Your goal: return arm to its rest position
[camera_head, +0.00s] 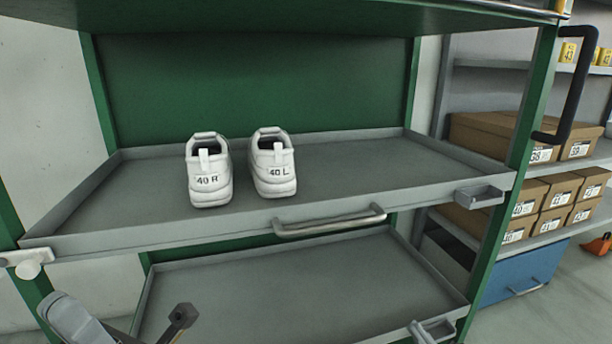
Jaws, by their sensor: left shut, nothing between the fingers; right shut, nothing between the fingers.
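My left gripper (181,317) shows at the bottom left in the head view, dark and small, in front of the lower shelf tray. It is shut and empty. A grey link of my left arm is beside it at the picture's lower left. My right gripper is not in view. Two white shoes stand side by side on the upper shelf tray (360,172), heels toward me: the left one (208,172) is marked 40 R and the right one (272,164) is marked 40 L. No gripper touches them.
The green-framed rack has a silver handle (330,220) on the upper tray's front edge. The lower tray (300,290) looks empty where visible. At right, a shelf holds brown boxes (490,135), with a blue bin (525,272) below. A black handle (575,90) sticks out from the right post.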

